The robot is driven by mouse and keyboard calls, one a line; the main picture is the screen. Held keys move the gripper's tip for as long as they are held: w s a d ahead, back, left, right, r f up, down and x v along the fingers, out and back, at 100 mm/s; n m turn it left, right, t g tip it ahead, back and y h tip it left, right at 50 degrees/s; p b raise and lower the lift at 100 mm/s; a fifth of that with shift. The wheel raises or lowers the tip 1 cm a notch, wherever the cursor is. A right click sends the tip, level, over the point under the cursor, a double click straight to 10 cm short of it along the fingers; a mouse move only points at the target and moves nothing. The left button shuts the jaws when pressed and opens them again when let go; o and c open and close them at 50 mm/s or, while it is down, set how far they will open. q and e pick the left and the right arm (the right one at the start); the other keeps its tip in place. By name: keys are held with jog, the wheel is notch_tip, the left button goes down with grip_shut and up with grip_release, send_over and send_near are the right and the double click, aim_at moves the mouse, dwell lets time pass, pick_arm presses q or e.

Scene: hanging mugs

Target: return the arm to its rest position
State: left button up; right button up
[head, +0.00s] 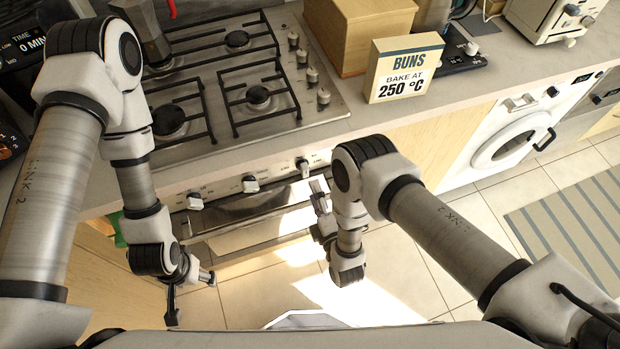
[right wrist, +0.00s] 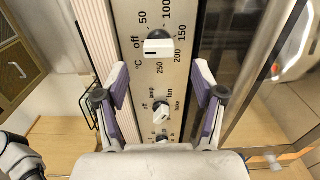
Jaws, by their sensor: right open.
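My right arm reaches down in front of the stove in the head view. Its gripper (head: 319,205) is in front of the oven's control panel, near the right-hand knob (head: 303,166). In the right wrist view the gripper (right wrist: 160,88) is open and empty, its fingers apart on either side of the panel. The temperature knob (right wrist: 158,48) shows ahead of the fingers, and a mode knob (right wrist: 162,110) shows between them; neither is gripped. My left gripper (head: 192,300) hangs low at the left with its fingers spread, holding nothing visible.
The oven door (head: 255,227) is just below the panel. A buns sign (head: 403,68) reading 250 °C and a wooden box (head: 352,35) stand on the counter. A moka pot (head: 143,30) is on the hob. The tiled floor (head: 455,235) at right is open.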

jog(key=shift+s+d, duration=0.2)
jog(key=shift+s, duration=0.3)
